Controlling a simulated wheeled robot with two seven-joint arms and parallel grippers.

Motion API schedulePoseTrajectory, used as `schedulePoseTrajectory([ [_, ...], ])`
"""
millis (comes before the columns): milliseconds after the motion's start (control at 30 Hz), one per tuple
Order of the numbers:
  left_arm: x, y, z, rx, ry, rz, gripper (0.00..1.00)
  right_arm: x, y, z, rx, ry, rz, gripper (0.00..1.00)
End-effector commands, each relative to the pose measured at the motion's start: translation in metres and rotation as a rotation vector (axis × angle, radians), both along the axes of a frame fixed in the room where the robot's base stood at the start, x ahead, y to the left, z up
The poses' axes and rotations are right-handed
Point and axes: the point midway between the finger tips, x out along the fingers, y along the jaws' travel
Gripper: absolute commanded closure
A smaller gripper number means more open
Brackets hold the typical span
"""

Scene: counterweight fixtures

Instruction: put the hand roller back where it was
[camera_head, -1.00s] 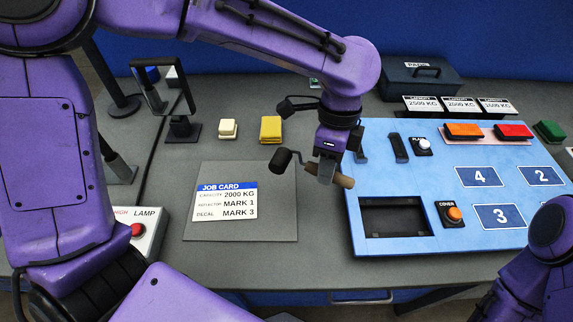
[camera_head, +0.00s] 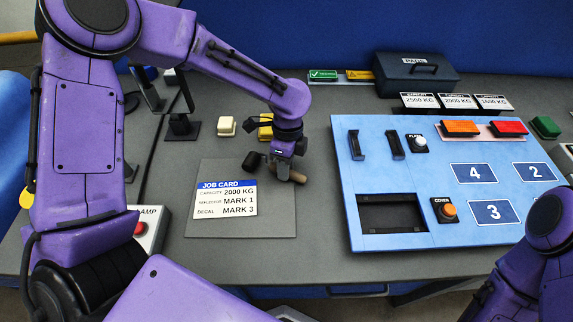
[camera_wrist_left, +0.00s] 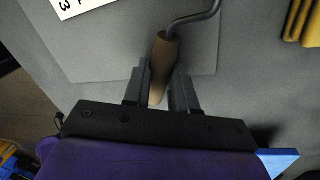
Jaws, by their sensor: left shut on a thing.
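The hand roller has a black roller head (camera_head: 252,162) and a tan wooden handle (camera_head: 297,177). My left gripper (camera_head: 288,172) is shut on the handle, over the right part of the grey mat (camera_head: 240,227). In the left wrist view the handle (camera_wrist_left: 163,65) sits between the two fingers of the left gripper (camera_wrist_left: 160,90), and the bent metal rod runs off the top edge. I cannot tell whether the roller touches the mat. My right arm shows at the lower right; its gripper is out of view.
The job card (camera_head: 227,199) lies on the mat. The blue panel (camera_head: 440,180) stands to the right. A cream block (camera_head: 226,126) and a yellow block (camera_head: 265,133) sit behind the mat. The lamp box (camera_head: 150,229) is at the left.

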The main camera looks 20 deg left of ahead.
Motion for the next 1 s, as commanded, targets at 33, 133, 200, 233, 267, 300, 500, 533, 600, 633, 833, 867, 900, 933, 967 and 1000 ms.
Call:
schedulePoseTrajectory([
  [33,0.000,0.000,0.000,0.000,0.000,0.000,1.00,0.000,0.000,0.000,0.000,0.000,0.000,0.16],
  [133,0.000,0.000,-0.001,0.000,0.000,0.000,0.67,0.000,0.000,0.000,0.000,0.000,0.000,0.16],
  [200,0.000,0.000,-0.001,0.000,0.000,0.000,0.48,0.000,0.000,0.000,0.000,0.000,0.000,0.16],
  [233,0.000,0.000,-0.001,0.000,0.000,0.000,0.48,0.000,0.000,0.000,0.000,0.000,0.000,0.16],
  [267,0.000,0.000,-0.001,0.000,0.000,0.000,0.48,0.000,0.000,0.000,0.000,0.000,0.000,0.16],
  [300,0.000,0.000,-0.001,0.000,0.000,0.000,0.48,0.000,0.000,0.000,0.000,0.000,0.000,0.16],
  [500,0.000,0.000,0.001,0.000,-0.001,0.000,0.48,0.000,0.000,0.000,0.000,0.000,0.000,0.16],
  [533,0.001,0.000,0.003,0.001,-0.001,0.000,0.48,0.000,0.000,0.000,0.000,0.000,0.000,0.16],
  [600,0.003,0.000,0.013,0.000,-0.004,0.000,0.48,0.000,0.000,-0.001,0.000,0.000,0.000,0.16],
  [633,0.004,0.000,0.019,0.000,-0.005,0.000,0.48,0.000,0.000,-0.001,0.000,0.000,0.000,0.16],
  [833,0.012,0.002,0.070,0.000,-0.005,0.001,0.48,0.000,0.000,-0.003,0.000,0.000,0.000,0.16],
  [867,0.014,0.003,0.078,0.001,-0.006,0.001,0.48,0.000,0.000,-0.003,0.000,0.000,0.000,0.16],
  [900,0.015,0.003,0.087,0.000,-0.004,0.001,0.48,0.000,0.000,-0.003,0.000,0.000,0.000,0.16],
  [933,0.015,0.003,0.093,-0.001,-0.003,0.001,0.48,0.000,0.000,-0.003,0.000,0.000,0.000,0.16],
  [967,0.017,0.003,0.099,0.000,-0.004,0.002,0.48,0.000,0.000,-0.003,0.000,0.000,0.000,0.16],
  [1000,0.017,0.004,0.105,0.000,-0.001,0.002,0.48,0.000,0.000,-0.003,0.000,0.000,0.000,0.16],
])
